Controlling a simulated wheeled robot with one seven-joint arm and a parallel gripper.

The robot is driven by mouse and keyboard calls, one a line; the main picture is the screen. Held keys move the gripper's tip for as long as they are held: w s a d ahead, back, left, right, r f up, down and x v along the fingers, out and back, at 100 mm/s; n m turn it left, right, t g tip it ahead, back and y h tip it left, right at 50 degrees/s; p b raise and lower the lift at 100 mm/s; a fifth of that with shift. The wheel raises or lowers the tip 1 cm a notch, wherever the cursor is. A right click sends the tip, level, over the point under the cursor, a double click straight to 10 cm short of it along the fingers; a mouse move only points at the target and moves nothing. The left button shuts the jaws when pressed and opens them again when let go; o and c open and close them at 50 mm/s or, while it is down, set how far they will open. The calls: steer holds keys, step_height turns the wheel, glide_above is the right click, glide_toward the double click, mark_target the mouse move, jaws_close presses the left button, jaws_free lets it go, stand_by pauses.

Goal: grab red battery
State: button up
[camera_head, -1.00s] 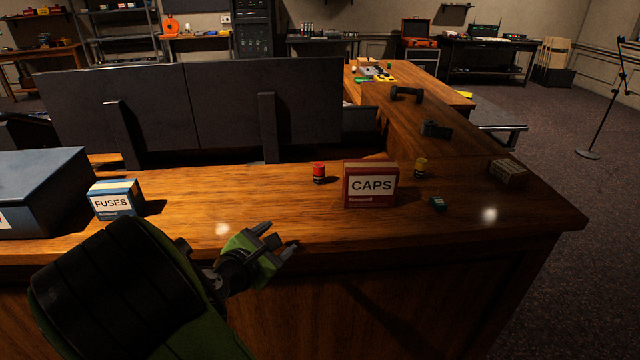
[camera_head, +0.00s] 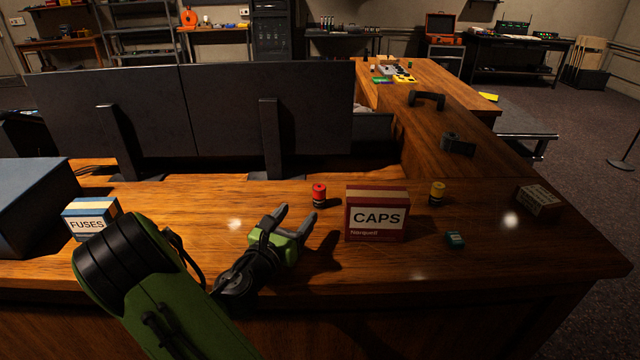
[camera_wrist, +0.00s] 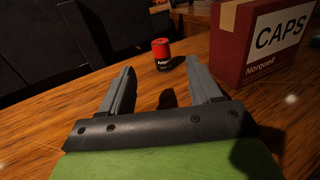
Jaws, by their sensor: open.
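The red battery (camera_head: 319,195) stands upright on the wooden desk, just left of the CAPS box. It has a red top and a dark lower part. In the wrist view the red battery (camera_wrist: 161,54) stands beyond my fingertips, between their lines and a little toward the right finger. My gripper (camera_head: 297,214) is over the desk, left of and nearer than the battery, its fingers apart and nothing between them. In the wrist view the open gripper (camera_wrist: 160,68) does not touch the battery.
The red and white CAPS box (camera_head: 377,214) stands close right of the battery. A yellow-topped battery (camera_head: 437,193), a small teal box (camera_head: 455,239) and a brown box (camera_head: 539,201) lie farther right. The FUSES box (camera_head: 92,219) is at left. Dark monitors (camera_head: 265,110) stand behind.

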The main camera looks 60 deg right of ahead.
mark_target(319, 187)
steer(key=d, duration=1.3)
steer(key=shift+w+d+f, duration=0.15)
steer(key=shift+w, duration=0.1)
steer(key=c, duration=1.1)
